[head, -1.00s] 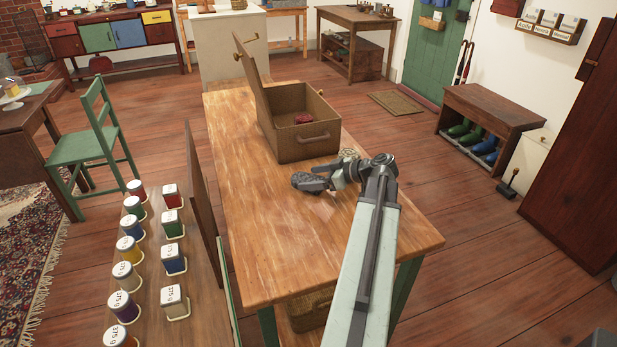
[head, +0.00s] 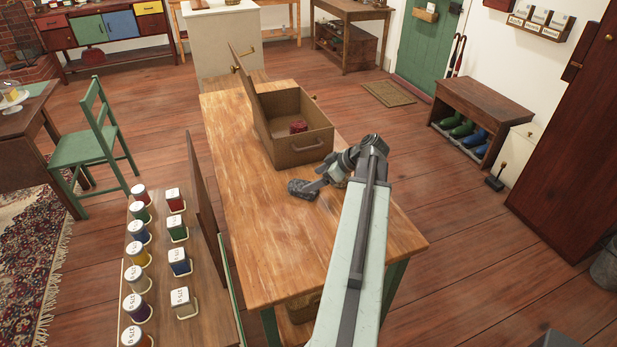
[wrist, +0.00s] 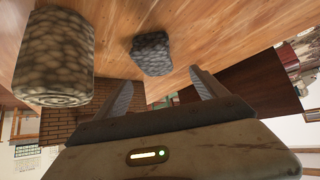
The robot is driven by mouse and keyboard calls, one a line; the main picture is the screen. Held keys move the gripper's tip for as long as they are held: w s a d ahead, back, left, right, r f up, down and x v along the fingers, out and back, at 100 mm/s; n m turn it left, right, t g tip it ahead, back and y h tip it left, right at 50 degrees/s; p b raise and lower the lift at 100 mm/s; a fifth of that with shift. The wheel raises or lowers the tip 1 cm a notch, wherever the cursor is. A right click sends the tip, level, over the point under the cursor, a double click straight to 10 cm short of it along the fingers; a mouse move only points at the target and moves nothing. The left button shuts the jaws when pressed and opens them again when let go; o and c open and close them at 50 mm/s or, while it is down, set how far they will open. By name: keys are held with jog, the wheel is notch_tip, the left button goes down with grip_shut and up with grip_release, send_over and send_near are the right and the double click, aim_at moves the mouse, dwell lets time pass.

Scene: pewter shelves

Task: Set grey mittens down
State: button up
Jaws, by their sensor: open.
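The grey mittens (head: 301,188) are a small dark grey knitted bundle on the wooden table (head: 240,190), in front of the wicker box. In the wrist view the mittens (wrist: 151,53) lie on the wood just beyond my fingertips, with a gap between. My gripper (head: 320,183) is low over the table, to the right of the mittens. In the wrist view my gripper (wrist: 160,80) is open, its two fingers apart and nothing between them.
An open wicker box (head: 306,150) with a dark red item (head: 298,126) inside stands behind. A brownish knitted roll (wrist: 55,58) is close by in the wrist view. A shelf with several tins (head: 180,262) is at left. The table's near part is bare.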

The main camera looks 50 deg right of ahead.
aim_at(303, 185)
jog(key=shift+f, duration=0.15)
jog(key=shift+b+x, duration=1.1)
jog(key=shift+b, duration=0.1)
jog(key=shift+w+f, duration=0.2)
jog(key=b+x, duration=0.2)
jog(key=x, duration=0.1)
jog(key=b+x, duration=0.2)
jog(key=shift+s+d+f, duration=0.15)
jog(key=shift+d+f, duration=0.15)
jog(key=shift+d, duration=0.05)
jog(key=shift+r, duration=0.2)
jog(key=shift+c, duration=0.6)
jog(key=c, duration=1.5)
notch_tip(303, 185, up, 10)
jog(key=p, duration=1)
jog(key=shift+r, duration=0.15)
